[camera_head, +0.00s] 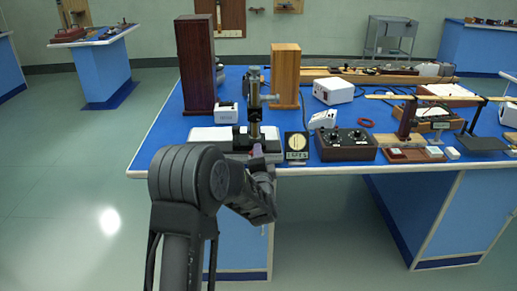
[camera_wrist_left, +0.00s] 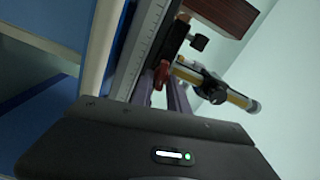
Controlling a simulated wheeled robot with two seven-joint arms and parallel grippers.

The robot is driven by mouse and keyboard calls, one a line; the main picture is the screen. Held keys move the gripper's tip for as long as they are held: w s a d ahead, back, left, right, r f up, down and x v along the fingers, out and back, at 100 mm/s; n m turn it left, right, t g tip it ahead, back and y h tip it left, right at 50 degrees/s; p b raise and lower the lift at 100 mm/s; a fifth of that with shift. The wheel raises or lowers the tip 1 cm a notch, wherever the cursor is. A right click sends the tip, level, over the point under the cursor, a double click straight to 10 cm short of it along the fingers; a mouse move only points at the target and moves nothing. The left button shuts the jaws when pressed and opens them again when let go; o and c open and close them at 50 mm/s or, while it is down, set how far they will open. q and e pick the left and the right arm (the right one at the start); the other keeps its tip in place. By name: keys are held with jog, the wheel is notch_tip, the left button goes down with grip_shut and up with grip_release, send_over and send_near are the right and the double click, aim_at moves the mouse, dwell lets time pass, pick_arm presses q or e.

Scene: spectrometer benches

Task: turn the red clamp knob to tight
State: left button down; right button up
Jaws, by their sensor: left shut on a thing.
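My left gripper (camera_head: 258,152) reaches in at the front edge of the blue bench, at the foot of a black and brass upright instrument (camera_head: 254,112). In the left wrist view its two fingers (camera_wrist_left: 171,92) are shut on the small red clamp knob (camera_wrist_left: 163,73). The knob sits beside a white graduated scale (camera_wrist_left: 150,35) and a black clamp block. In the head view the gripper hides the knob, and I cannot read how tight it is. A brass tube with a black collar (camera_wrist_left: 238,98) shows close to the fingers. My right gripper is not in view.
A dark wooden box (camera_head: 196,65) and a lighter one (camera_head: 285,75) stand behind the instrument. A small dial meter (camera_head: 296,146) and a brown box with black knobs (camera_head: 345,144) stand to its right. The floor at left is clear.

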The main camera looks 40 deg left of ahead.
pick_arm(q)
jog(key=shift+m+p, duration=0.65)
jog(key=shift+m, duration=0.65)
jog(key=shift+f, duration=0.1)
jog(key=c, duration=1.3)
grip_release()
jog(key=v, duration=0.8)
jog(key=shift+w, duration=0.1)
